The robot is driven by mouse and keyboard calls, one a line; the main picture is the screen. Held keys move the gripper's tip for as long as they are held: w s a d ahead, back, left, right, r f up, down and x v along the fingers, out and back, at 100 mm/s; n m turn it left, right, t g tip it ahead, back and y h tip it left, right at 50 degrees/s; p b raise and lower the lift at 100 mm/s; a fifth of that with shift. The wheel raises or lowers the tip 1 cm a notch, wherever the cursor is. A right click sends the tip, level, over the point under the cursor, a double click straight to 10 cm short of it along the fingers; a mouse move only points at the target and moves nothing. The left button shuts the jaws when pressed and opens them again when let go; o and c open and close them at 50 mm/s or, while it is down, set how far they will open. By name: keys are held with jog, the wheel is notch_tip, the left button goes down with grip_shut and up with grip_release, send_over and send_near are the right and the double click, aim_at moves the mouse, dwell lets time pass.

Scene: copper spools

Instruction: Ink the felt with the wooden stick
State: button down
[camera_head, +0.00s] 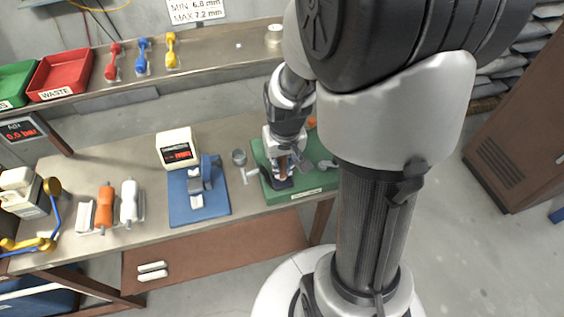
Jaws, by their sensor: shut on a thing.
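My gripper (283,168) points down over the green board (314,184) on the workbench. It is shut on the wooden stick, a small brown piece (283,164) that shows between the fingers. A dark pad (278,184), which looks like the felt, lies on the front left of the green board, directly below my gripper. The stick's lower end is at or just above the pad; I cannot tell whether they touch. The gripper and arm hide part of the stick and the board's right side.
Left of the board are a grey cup (239,157), a white T-shaped piece (249,175), a blue-based fixture (198,205) and a display box (176,148). A rear shelf holds a red WASTE tray (62,74).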

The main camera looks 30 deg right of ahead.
jog(key=shift+s+f+b, duration=0.1)
jog(key=shift+f+b, duration=0.4)
jog(key=shift+f, duration=0.05)
dwell(1.8)
notch_tip(320, 180, up, 7)
jog(key=p, duration=0.6)
jog(key=shift+r, duration=0.1)
dwell(0.5)
